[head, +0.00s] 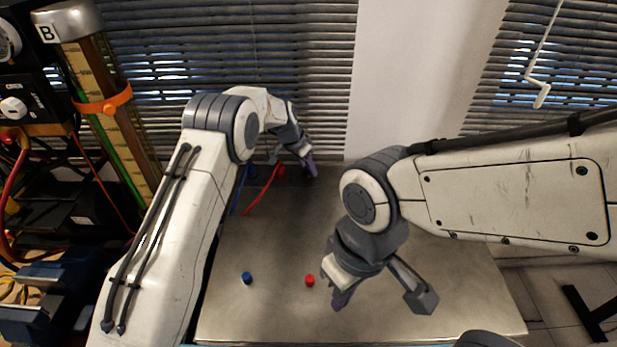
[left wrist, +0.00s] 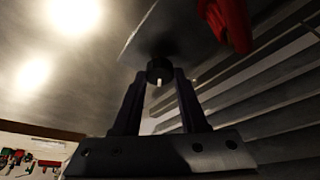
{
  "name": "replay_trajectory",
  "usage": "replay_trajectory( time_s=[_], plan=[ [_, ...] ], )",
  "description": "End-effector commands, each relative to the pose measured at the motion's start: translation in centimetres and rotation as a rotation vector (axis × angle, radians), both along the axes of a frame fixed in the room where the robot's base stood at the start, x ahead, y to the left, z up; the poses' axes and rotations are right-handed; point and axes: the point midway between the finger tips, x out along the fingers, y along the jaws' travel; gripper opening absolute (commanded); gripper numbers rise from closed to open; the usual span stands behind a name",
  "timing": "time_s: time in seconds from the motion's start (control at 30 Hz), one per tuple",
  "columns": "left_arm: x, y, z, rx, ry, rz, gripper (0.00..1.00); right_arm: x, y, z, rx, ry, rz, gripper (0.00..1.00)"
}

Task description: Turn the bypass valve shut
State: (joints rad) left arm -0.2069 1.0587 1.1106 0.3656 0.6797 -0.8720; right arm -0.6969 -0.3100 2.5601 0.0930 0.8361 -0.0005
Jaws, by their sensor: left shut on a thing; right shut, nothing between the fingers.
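The valve shows in the left wrist view as a small dark round knob (left wrist: 158,66) with a white mark, on the grey metal surface. My left gripper (left wrist: 160,80) is shut on this knob, with one finger at each side. In the head view my left gripper (head: 310,168) is at the far edge of the table, and its own arm and fingers hide the knob there. My right gripper (head: 340,300) is shut and empty, above the near middle of the table.
A blue cap (head: 247,278) and a red cap (head: 309,281) are on the metal table (head: 270,315). A red hose (head: 262,193) and a blue hose (head: 238,190) lie near my left gripper. A tall column marked B (head: 115,120) stands at the left.

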Motion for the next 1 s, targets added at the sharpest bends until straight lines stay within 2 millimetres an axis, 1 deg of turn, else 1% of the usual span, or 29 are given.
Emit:
replay_trajectory(
  time_s=[0.03, 0.2, 0.3, 0.6, 0.8, 1.0],
  plan=[
    [0.1, 0.1, -0.6, -0.001, -0.003, -0.042, 0.00, 0.0, 0.0, -1.4, 0.000, 0.000, 0.000, 0.00],
    [0.2, 0.1, -0.4, 0.000, -0.002, -0.201, 0.00, 0.0, 0.0, -2.8, 0.000, 0.000, 0.000, 0.00],
    [0.2, 0.2, -0.2, 0.000, -0.001, -0.289, 0.00, 0.0, 0.0, -3.2, 0.000, 0.000, 0.000, 0.00],
    [0.2, 0.2, 0.0, 0.003, -0.001, -0.492, 0.00, 0.0, 0.0, -3.3, 0.000, 0.000, 0.000, 0.00],
    [0.3, 0.2, 0.0, 0.003, -0.001, -0.566, 0.00, 0.0, 0.0, -3.2, 0.000, 0.000, 0.000, 0.00],
    [0.2, 0.2, 0.0, 0.003, -0.001, -0.598, 0.00, 0.0, 0.0, -3.2, 0.000, 0.000, 0.000, 0.00]
  ],
)
